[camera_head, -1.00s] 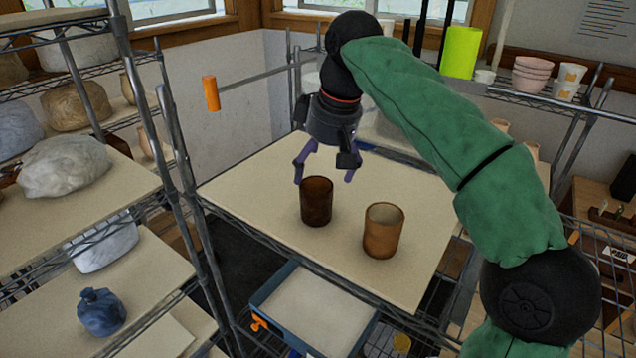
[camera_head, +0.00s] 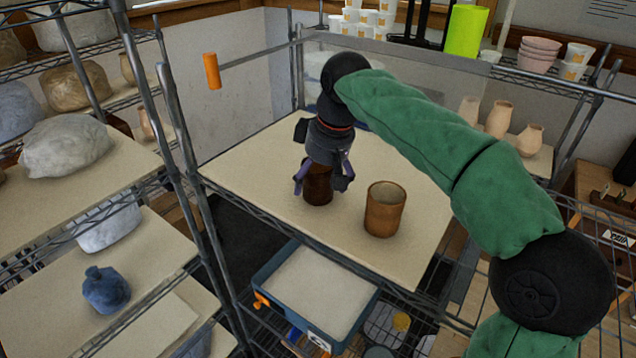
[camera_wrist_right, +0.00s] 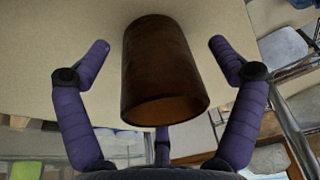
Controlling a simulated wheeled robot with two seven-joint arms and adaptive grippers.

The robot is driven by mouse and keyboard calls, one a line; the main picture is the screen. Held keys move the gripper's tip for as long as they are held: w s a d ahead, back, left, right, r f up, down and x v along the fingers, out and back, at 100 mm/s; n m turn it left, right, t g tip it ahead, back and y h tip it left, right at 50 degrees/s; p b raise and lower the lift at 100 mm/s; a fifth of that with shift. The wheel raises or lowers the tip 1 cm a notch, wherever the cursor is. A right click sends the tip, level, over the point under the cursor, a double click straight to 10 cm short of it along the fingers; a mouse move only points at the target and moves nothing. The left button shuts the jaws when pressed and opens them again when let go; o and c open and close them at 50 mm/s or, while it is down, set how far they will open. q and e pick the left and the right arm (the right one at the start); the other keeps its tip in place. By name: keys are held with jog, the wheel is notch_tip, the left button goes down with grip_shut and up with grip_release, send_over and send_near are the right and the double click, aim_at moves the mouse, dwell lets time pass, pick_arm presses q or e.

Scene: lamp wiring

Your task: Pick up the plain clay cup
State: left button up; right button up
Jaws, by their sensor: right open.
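Two cups stand upright on the pale board of the middle shelf. The dark brown cup (camera_head: 318,190) is on the left, and the lighter orange-brown clay cup (camera_head: 385,210) is on the right, with its open rim showing. My right gripper (camera_head: 320,186) is directly over the dark brown cup, its open fingers down on either side of it. In the right wrist view the dark cup (camera_wrist_right: 162,75) stands between the spread purple fingers (camera_wrist_right: 160,44), with gaps on both sides. The gripper hides the cup's top in the head view. My left gripper is out of view.
A metal post (camera_head: 170,130) and rail border the shelf at left. A blue tray (camera_head: 315,290) sits below its front edge. Small vases (camera_head: 498,118) stand behind my right arm. The board is clear left of the cups.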

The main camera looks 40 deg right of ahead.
jog(key=shift+w+d+f, duration=0.1)
jog(key=shift+w+f, duration=0.1)
jog(key=shift+f, duration=0.1)
jog(key=shift+s, duration=0.1)
jog(key=shift+c, duration=0.9)
jog(key=c, duration=1.3)
jog(key=shift+o, duration=0.2)
jog(key=shift+r, duration=0.1)
jog(key=shift+r, duration=0.55)
jog(key=s+a+r, duration=0.1)
jog(key=r, duration=0.1)
jog(key=a+r, duration=0.1)
jog(key=r, duration=0.1)
jog(key=s+a+r, duration=0.1)
jog(key=r, duration=0.1)
jog(key=shift+s+r, duration=0.35)
jog(key=shift+r, duration=0.05)
jog(key=s+a+r, duration=0.1)
jog(key=s+a, duration=0.1)
jog(key=s+a+r, duration=0.2)
jog(key=s+a+r+b, duration=0.1)
jog(key=s+a, duration=0.1)
jog(key=shift+s+r, duration=0.15)
jog(key=shift+r, duration=0.05)
jog(key=shift+s+a+r, duration=0.25)
jog(key=shift+s+a, duration=0.2)
jog(key=shift+a, duration=0.05)
